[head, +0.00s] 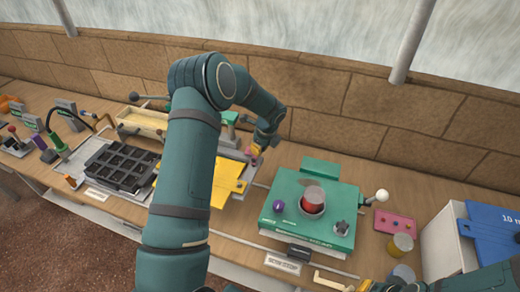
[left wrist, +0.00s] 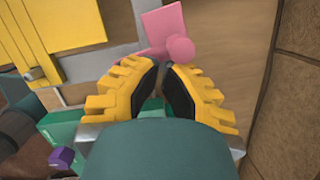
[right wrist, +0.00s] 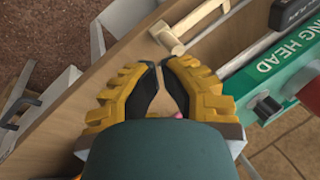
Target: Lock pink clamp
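The pink clamp (left wrist: 164,24) has a flat pink plate and a round pink knob (left wrist: 180,50), seen at the top of the left wrist view. It sits beside the yellow plate, and in the head view it is small and mostly hidden by my left gripper (head: 256,150). The left fingertips (left wrist: 163,66) are together just below the knob, with nothing visible between them. I cannot tell whether they touch the knob. My right gripper (right wrist: 160,62) is shut and empty over the bench's front edge; it shows partly at the bottom of the head view (head: 372,286).
The yellow plate (head: 229,184) lies left of the clamp. A green box (head: 335,225) with a red cylinder (head: 313,197) stands to its right. A black tray (head: 122,165) is on the left, a blue panel (head: 490,235) on the right. A brick wall (head: 350,110) runs behind.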

